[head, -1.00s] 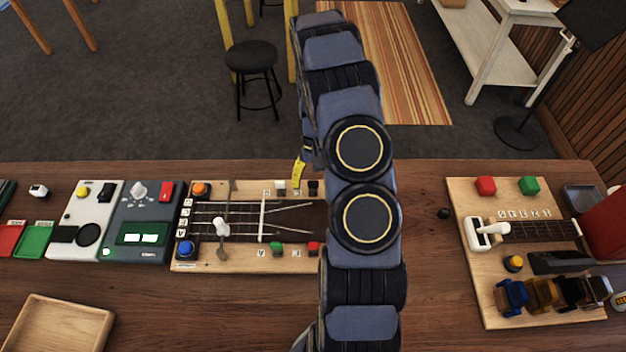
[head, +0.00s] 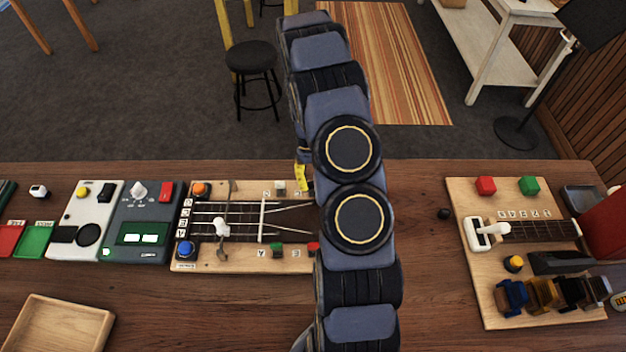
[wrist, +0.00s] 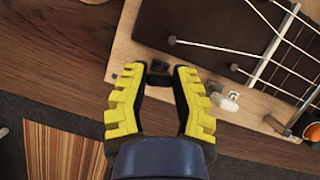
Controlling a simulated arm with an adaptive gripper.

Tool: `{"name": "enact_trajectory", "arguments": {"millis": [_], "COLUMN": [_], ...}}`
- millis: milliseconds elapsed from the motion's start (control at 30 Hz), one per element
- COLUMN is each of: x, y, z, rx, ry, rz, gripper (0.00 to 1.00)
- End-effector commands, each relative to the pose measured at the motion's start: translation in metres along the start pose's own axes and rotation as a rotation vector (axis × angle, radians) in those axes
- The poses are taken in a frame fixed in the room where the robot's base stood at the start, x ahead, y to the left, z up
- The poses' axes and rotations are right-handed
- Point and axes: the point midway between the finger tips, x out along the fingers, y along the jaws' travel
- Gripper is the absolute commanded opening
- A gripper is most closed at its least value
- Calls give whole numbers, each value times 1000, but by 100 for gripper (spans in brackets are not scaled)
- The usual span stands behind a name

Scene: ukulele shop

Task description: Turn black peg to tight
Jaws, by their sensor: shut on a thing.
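The black peg (wrist: 159,70) stands at the edge of the wooden ukulele board (wrist: 124,60) in the wrist view, between the yellow fingertips of my gripper (wrist: 160,75). My gripper is shut on it, with the fingers on either side. In the head view a yellow finger of my gripper (head: 302,177) shows beside my arm at the board's far edge. My arm hides the black peg and the right end of the board there. A white peg (head: 280,187) sits just left of the finger; it also shows in the wrist view (wrist: 228,101).
The board also has orange (head: 200,188), blue (head: 184,249), green (head: 277,246) and red (head: 313,247) pegs. A tuner box (head: 142,220) stands to its left. A second wooden board (head: 490,290) with a white clamp lies at right. The table between the boards is mostly clear.

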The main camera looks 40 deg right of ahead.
Motion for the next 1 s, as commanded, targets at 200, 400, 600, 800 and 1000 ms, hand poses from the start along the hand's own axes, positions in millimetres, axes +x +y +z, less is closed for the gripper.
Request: {"name": "enact_trajectory", "arguments": {"millis": [200, 400, 600, 800, 1000], "x": [1, 1, 1, 1, 2], "y": [-1, -1, 0, 0, 0], "z": [0, 0, 1, 0, 1], "rx": [-193, -368, -536, -677, -776], "ry": [-3, -2, -4, -1, -5], "rz": [78, 151, 221, 279, 319], "gripper": [0, 0, 0, 0, 0]}}
